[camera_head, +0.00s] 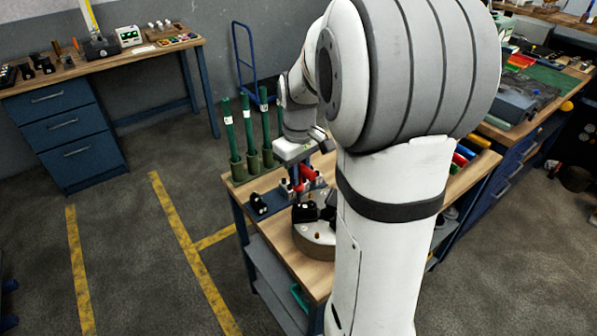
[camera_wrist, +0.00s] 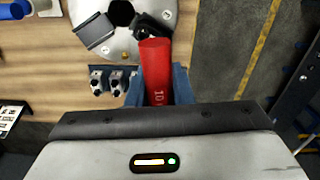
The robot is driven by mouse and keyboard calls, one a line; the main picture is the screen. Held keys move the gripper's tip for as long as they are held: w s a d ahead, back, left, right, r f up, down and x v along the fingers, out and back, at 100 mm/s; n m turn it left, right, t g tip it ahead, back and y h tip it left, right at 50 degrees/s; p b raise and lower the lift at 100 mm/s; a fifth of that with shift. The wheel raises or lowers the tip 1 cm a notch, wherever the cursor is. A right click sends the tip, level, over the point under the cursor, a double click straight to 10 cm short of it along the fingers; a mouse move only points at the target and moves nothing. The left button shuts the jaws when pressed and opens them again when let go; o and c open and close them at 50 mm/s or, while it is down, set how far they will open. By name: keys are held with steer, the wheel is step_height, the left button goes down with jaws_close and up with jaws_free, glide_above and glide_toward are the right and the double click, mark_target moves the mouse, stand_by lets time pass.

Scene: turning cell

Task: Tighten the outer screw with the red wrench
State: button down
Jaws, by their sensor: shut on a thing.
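In the wrist view my gripper (camera_wrist: 157,82) is shut on the red wrench (camera_wrist: 155,62), a red cylinder marked "10", with a blue-grey finger on each side. The far end of the wrench is hidden behind its body. A round metal chuck (camera_wrist: 126,40) with black jaws and a dark centre hole lies beyond it, partly covered by the wrench. In the head view the wrench (camera_head: 307,172) is at my gripper (camera_head: 301,178), above the back of the chuck (camera_head: 312,236). I cannot tell whether the wrench touches a screw, nor which screw is the outer one.
Green upright rods (camera_head: 229,128) stand at the back left of the wooden bench (camera_head: 285,252). A black block (camera_head: 259,204) sits left of the chuck. My arm hides much of the bench's right side.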

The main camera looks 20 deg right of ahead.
steer(key=shift+m, duration=1)
steer(key=shift+m, duration=1.4)
steer(key=shift+m, duration=0.5)
steer(key=shift+a+m, duration=0.1)
steer(key=shift+m, duration=0.8)
steer(key=shift+m, duration=1.4)
